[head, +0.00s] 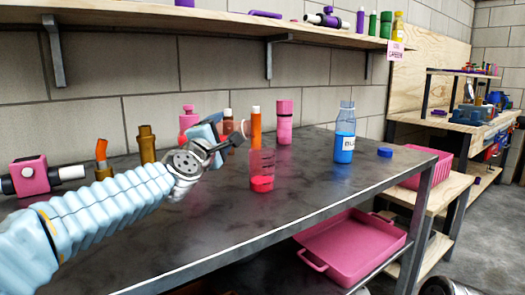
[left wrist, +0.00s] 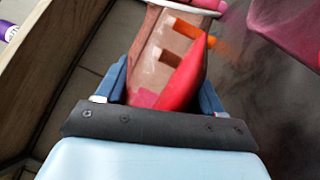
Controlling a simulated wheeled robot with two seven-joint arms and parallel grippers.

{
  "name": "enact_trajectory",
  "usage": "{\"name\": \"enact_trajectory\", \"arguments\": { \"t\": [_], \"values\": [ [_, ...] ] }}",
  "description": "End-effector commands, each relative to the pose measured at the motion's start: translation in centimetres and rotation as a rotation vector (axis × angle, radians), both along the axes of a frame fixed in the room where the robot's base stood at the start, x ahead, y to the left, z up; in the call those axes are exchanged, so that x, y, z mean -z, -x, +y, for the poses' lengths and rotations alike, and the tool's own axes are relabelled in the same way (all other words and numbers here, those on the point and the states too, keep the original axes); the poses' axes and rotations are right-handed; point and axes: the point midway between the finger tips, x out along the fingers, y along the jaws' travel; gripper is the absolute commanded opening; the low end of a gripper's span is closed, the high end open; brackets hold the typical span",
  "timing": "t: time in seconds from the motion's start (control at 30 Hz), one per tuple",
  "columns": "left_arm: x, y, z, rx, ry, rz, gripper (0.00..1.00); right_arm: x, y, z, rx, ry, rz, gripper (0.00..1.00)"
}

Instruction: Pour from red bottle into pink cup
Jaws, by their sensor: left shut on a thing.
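My left gripper (head: 224,143) is shut on a clear bottle with red liquid (left wrist: 182,75), held above the bench. In the left wrist view the bottle sits between the blue fingers, and its red liquid lies slanted along one side, so the bottle is tilted. In the head view the gripper hides much of the bottle (head: 237,138). The clear pink cup (head: 262,168) stands upright on the bench, just right of and below the gripper, with red in its lower part. A pink shape, probably the cup, shows in the left wrist view (left wrist: 290,25). My right gripper is not in view.
Behind the gripper stand an orange bottle (head: 255,128), a pink bottle (head: 284,122) and a pink container (head: 188,120). A blue bottle (head: 345,133) and blue cap (head: 385,152) stand to the right. The dark bench (head: 320,180) is clear in front. A shelf (head: 180,22) runs above.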

Motion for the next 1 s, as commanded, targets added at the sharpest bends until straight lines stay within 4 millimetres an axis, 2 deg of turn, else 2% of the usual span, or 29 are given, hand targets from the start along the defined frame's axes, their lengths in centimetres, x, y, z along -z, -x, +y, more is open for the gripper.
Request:
{"name": "enact_trajectory", "arguments": {
  "t": [1.0],
  "values": [
    [-0.7,0.01,0.18,-0.001,-0.058,-0.017,0.25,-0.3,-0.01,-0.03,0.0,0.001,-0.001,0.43]
  ]
}}
